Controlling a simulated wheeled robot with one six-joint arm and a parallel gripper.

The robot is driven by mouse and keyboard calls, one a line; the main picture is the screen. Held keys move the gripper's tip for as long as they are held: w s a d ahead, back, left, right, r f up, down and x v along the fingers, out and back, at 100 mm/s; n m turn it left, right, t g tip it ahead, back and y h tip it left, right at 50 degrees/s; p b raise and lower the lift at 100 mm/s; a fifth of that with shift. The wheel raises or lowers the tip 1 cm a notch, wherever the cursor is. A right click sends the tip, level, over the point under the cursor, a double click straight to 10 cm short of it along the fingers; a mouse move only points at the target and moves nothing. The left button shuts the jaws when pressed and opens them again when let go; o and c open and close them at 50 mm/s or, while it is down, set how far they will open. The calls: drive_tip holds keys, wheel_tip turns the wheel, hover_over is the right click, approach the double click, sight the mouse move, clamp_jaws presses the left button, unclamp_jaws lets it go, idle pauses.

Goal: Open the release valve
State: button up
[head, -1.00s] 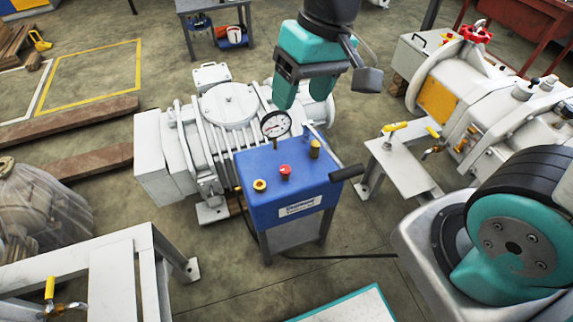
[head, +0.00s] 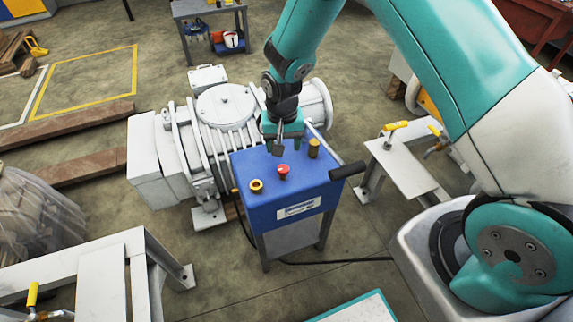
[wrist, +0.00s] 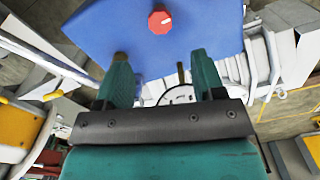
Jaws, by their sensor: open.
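The release valve is not labelled in view. A red knob (head: 283,171) sits on top of the blue box (head: 250,170); in the wrist view the red knob (wrist: 160,20) is faceted with a white mark. My gripper (head: 284,148) is over the back part of the box top, fingers pointing down. In the wrist view my gripper (wrist: 160,58) has its fingers apart, with the red knob beyond the fingertips and outside them. A thin dark post (wrist: 181,73) and part of a round gauge (wrist: 178,95) show between the fingers. In the head view my gripper hides the gauge.
A yellow-ringed knob (head: 256,186), a brass cylinder (head: 314,148) and a black side handle (head: 347,171) are on the blue box. A white pump (head: 224,104) stands behind it. A white stand (head: 408,175) is at the right.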

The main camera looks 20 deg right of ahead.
sight(283, 168)
wheel_tip(283, 168, down, 10)
drive_tip(key=shift+r, duration=0.25)
